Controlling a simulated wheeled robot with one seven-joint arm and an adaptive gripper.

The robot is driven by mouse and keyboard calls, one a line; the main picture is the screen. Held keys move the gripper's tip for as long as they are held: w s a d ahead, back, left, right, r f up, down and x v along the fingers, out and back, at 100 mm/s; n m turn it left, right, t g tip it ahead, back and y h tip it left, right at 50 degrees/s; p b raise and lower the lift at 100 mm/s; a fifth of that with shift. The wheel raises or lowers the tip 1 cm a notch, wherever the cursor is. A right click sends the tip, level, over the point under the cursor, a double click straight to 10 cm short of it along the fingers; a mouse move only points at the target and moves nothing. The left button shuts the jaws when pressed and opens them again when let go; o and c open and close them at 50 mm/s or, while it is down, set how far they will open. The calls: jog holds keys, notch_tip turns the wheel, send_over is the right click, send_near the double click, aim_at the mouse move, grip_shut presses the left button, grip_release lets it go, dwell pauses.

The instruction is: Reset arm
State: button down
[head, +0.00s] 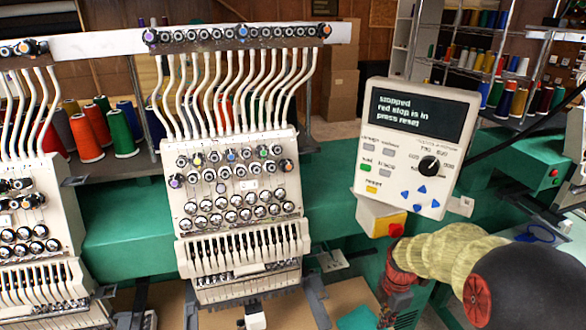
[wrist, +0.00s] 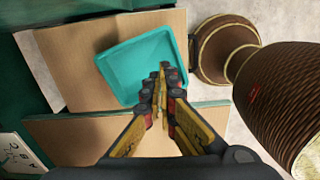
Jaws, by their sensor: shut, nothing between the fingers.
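The control panel (head: 416,145) stands at the right of the embroidery machine in the head view. Its screen (head: 418,110) reads "stopped, red stop is in, press reset". Below the screen are small grey, green and yellow keys, a black dial (head: 430,165) and blue arrow keys. The yellow key (head: 372,189) is at the lower left; its label is too small to read surely. A red stop button (head: 395,230) sits on a yellow and white box under the panel. My gripper (wrist: 163,68) is shut and empty in the wrist view, pointing over a teal tray, away from the panel.
The teal tray (wrist: 143,60) lies on a tan board in the wrist view. The embroidery head (head: 235,190) with several needles stands left of the panel. Thread cones (head: 90,130) stand behind it. A wire rack of spools (head: 500,60) is at the back right.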

jog(key=s+a+r+m+t, duration=0.2)
jog(key=s+a+r+m, duration=0.1)
jog(key=s+r+m, duration=0.7)
jog(key=s+a+r+m+t, duration=0.3)
jog(key=s+r+m, duration=0.7)
jog(key=r, duration=0.5)
jog(key=shift+s+a+r+m+t+b, duration=0.2)
jog(key=shift+s+a+m+t+b, duration=0.15)
jog(key=shift+a, duration=0.25)
jog(key=shift+a, duration=0.1)
